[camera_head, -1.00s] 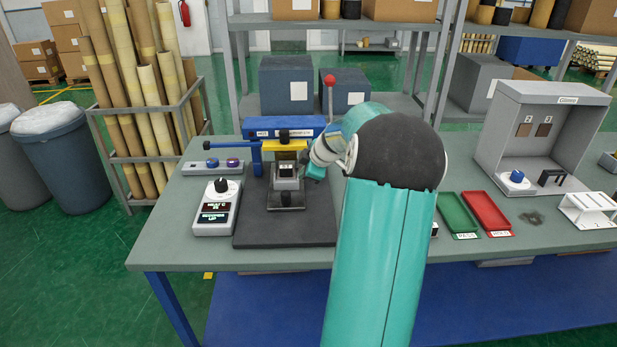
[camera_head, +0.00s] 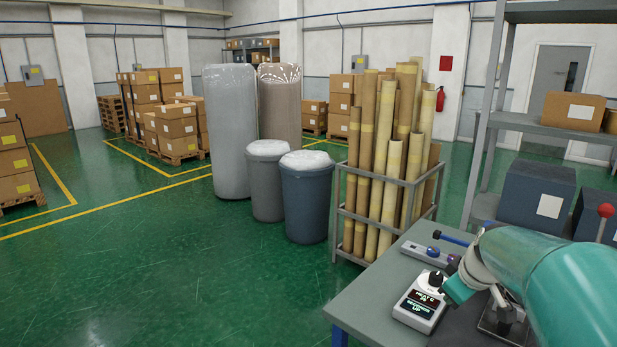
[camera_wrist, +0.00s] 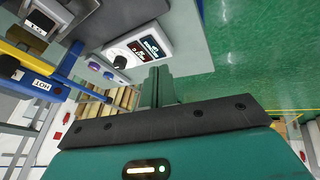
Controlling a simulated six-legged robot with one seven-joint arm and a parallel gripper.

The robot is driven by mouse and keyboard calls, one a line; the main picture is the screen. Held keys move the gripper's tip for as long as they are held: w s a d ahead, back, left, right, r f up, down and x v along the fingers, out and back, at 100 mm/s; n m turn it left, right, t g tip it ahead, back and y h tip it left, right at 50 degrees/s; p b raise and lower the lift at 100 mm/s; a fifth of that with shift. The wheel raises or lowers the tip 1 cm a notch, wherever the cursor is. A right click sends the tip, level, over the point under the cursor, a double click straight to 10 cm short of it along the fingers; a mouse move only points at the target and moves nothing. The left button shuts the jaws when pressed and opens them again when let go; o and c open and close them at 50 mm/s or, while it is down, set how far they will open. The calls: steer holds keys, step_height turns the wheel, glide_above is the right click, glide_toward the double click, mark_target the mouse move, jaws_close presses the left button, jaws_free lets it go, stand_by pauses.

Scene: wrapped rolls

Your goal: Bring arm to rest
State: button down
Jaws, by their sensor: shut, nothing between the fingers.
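My teal arm (camera_head: 560,285) reaches in from the right edge of the head view, over the corner of the workbench (camera_head: 375,290). My gripper (camera_head: 458,290) shows as a small teal end beside the controller box with two displays. In the wrist view my gripper (camera_wrist: 157,84) has its fingers together with nothing between them, pointing toward the controller box (camera_wrist: 138,50). The blue press (camera_wrist: 35,65) with a "HOT" label is at the left there. In the head view the arm hides most of the press.
A control strip (camera_head: 428,254) with blue and purple buttons lies behind the controller box (camera_head: 420,302). A rack of tall rolls (camera_head: 385,170) stands beyond the bench. Two bins (camera_head: 305,205) and wrapped rolls (camera_head: 230,130) stand farther left. The green floor (camera_head: 180,280) at front left is clear.

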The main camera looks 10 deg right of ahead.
steer(key=s+a+r+m, duration=0.1)
steer(key=s+a+m, duration=0.4)
steer(key=s+a, duration=1.4)
steer(key=shift+a+r+y, duration=0.25)
steer(key=shift+a+y, duration=0.05)
steer(key=shift+a, duration=0.8)
